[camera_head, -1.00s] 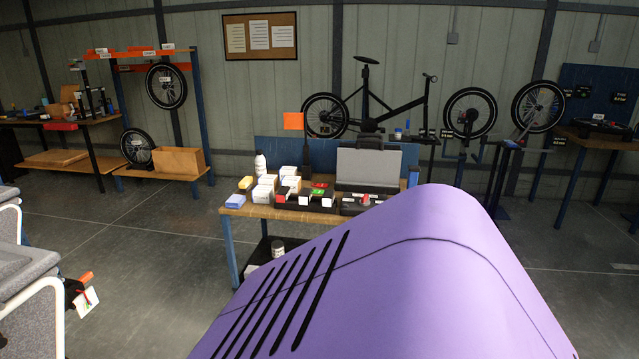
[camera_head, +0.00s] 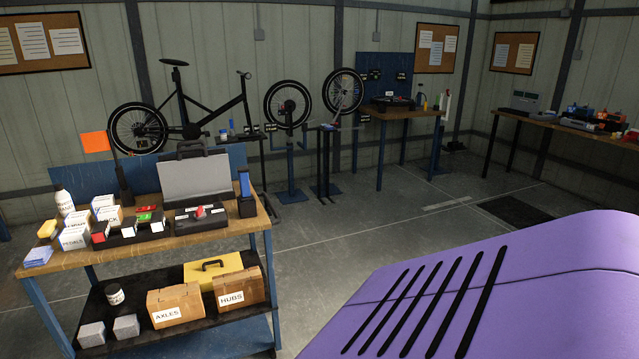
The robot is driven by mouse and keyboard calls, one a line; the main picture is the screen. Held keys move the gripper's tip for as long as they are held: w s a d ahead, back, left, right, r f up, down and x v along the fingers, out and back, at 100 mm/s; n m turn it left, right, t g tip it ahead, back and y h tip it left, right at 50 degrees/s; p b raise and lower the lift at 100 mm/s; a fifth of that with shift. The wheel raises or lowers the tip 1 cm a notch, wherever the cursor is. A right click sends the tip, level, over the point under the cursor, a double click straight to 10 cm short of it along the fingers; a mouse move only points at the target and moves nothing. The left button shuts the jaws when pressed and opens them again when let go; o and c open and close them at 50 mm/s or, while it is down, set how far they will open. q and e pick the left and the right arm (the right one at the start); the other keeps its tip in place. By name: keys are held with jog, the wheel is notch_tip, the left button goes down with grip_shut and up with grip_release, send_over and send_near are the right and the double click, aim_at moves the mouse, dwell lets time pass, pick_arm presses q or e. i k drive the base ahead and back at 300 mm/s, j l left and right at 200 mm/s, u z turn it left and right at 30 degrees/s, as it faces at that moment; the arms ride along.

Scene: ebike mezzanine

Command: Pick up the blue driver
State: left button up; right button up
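I cannot pick out a blue driver for certain. A blue upright object (camera_head: 244,183) stands in a black holder (camera_head: 247,206) at the right end of the near workbench (camera_head: 130,254); it is too small to tell what it is. Neither of my grippers is in view.
The bench carries white boxes (camera_head: 74,237), a white bottle (camera_head: 63,201), a grey open case (camera_head: 196,177) and a black tray (camera_head: 201,219). Its lower shelf holds cartons (camera_head: 175,304) and a yellow case (camera_head: 213,268). Open floor (camera_head: 325,235) lies to its right.

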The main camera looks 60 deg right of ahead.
aim_at(245, 196)
jog(key=i+l+z, duration=0.1)
jog(key=z, duration=0.3)
jog(key=i+z, duration=0.45)
jog(key=z, duration=0.3)
jog(key=i+j+z, duration=0.1)
jog(key=z, duration=0.25)
jog(key=i, duration=0.05)
